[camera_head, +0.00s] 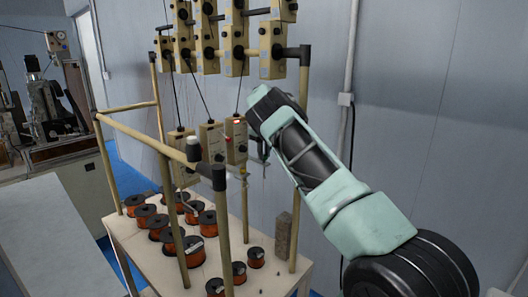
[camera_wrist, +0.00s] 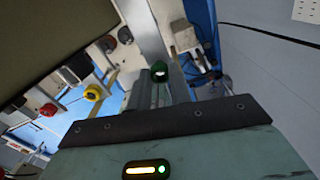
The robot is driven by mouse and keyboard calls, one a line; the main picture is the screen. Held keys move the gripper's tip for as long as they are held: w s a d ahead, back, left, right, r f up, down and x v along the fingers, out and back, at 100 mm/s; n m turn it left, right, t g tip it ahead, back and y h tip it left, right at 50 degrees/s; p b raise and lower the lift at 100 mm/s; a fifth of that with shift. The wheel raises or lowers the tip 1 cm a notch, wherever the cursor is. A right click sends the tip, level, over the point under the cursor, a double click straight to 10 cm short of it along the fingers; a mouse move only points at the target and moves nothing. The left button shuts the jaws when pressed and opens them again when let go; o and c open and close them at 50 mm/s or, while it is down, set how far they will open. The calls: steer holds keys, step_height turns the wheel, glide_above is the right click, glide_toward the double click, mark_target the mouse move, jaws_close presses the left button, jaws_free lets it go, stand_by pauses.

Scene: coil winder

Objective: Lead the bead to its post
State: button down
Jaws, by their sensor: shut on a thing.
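My gripper (camera_wrist: 160,92) points away from the wrist camera, its narrow fingers close together. It is shut on a small dark green bead (camera_wrist: 159,72) with a pale centre at the fingertips. In the head view my gripper (camera_head: 254,160) is low beside the tensioner boxes, partly hidden by the frame and my arm; the bead cannot be made out there. In the wrist view a red round piece (camera_wrist: 49,109) and a yellow one (camera_wrist: 93,93) stand out to the left on pale mounts. I cannot tell which piece is the bead's post.
A tan pipe frame (camera_head: 223,215) carries rows of tensioner boxes (camera_head: 235,140) with dark wires. Several copper spools (camera_head: 194,250) stand on the pale table (camera_head: 130,245) below. A grey-brown block (camera_head: 284,236) stands at its right. A wall (camera_head: 420,120) is behind; machinery is at left.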

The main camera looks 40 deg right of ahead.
steer(key=shift+f, duration=0.65)
steer(key=c, duration=1.2)
jaws_free()
